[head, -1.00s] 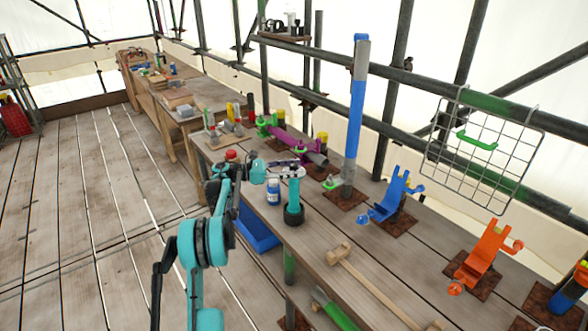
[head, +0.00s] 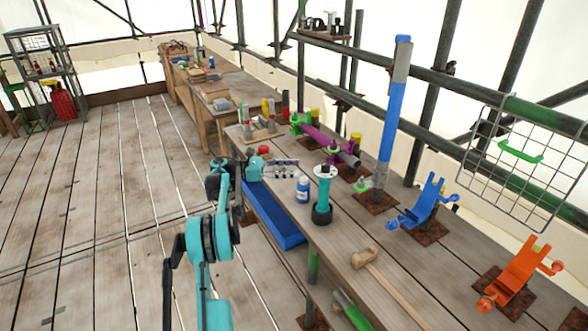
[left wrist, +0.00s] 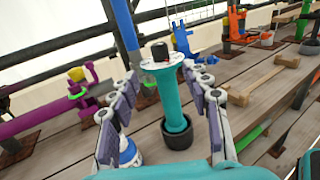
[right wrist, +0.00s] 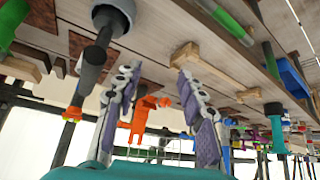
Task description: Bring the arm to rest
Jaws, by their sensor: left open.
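A teal post with a white flange and dark knob on top (head: 323,195) stands upright in a black cup on the bench. It also shows in the left wrist view (left wrist: 174,105). My left gripper (head: 297,169) is open and sits to the left of the post in the head view, apart from it. In the left wrist view its fingers (left wrist: 160,75) are spread, with the post beyond the gap and nothing held. My right gripper (right wrist: 158,70) shows only in the right wrist view, open and empty, with the scene upside down. My right arm is not in the head view.
A blue-capped white bottle (head: 302,190) stands close beside the left gripper. A mallet (head: 366,258) lies on the bench. A tall blue and grey pole (head: 388,125), a blue bracket (head: 425,205) and an orange bracket (head: 517,272) stand behind. The floor at left is clear.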

